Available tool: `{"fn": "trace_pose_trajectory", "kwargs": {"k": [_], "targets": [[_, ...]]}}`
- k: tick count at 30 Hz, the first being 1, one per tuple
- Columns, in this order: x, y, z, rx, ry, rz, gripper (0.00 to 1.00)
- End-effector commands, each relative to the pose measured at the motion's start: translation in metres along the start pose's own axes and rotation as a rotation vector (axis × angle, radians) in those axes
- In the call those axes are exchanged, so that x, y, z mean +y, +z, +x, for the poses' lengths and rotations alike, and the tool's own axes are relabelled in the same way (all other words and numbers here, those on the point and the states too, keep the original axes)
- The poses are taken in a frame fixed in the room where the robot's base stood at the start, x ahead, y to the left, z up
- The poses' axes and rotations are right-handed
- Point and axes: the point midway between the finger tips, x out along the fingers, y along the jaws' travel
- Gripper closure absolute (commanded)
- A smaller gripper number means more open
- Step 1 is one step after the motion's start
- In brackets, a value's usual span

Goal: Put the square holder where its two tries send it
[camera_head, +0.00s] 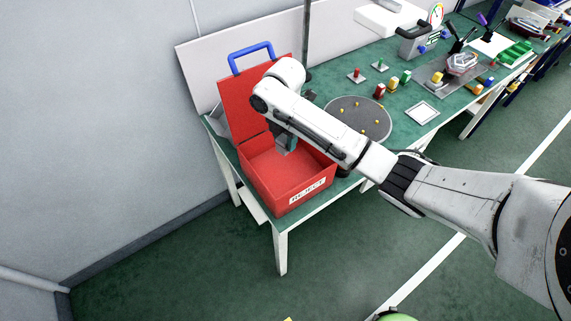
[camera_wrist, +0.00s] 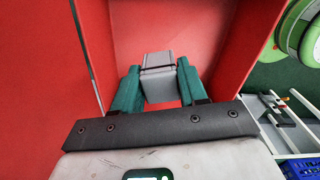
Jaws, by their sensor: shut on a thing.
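The grey square holder (camera_wrist: 158,82) is between the teal fingers of my gripper (camera_wrist: 157,76) in the wrist view. My gripper is shut on it. In the head view my gripper (camera_head: 288,146) points down inside the open red box (camera_head: 306,190) marked REJECT. The box's red walls and floor fill most of the wrist view (camera_wrist: 215,30). I cannot tell whether the holder touches the box floor. In the head view my arm hides most of the holder.
The box stands at the near left end of the green table (camera_head: 320,205), its lid (camera_head: 236,100) raised. A grey round plate (camera_head: 345,108) with yellow pegs lies to the right. Beyond it are a white square frame (camera_head: 422,113) and several small red and green pieces.

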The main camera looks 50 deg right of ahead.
Motion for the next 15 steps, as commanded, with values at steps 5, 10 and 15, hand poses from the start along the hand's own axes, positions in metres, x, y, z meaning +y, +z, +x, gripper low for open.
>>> {"fn": "trace_pose_trajectory", "kwargs": {"k": [5, 10, 15], "targets": [[0.0001, 0.0006, 0.0163, -0.001, 0.001, 0.0, 0.86], [0.0001, 0.0007, 0.0181, -0.001, 0.001, 0.001, 0.86], [0.0001, 0.0005, 0.0175, -0.001, 0.001, 0.001, 0.86]]}}
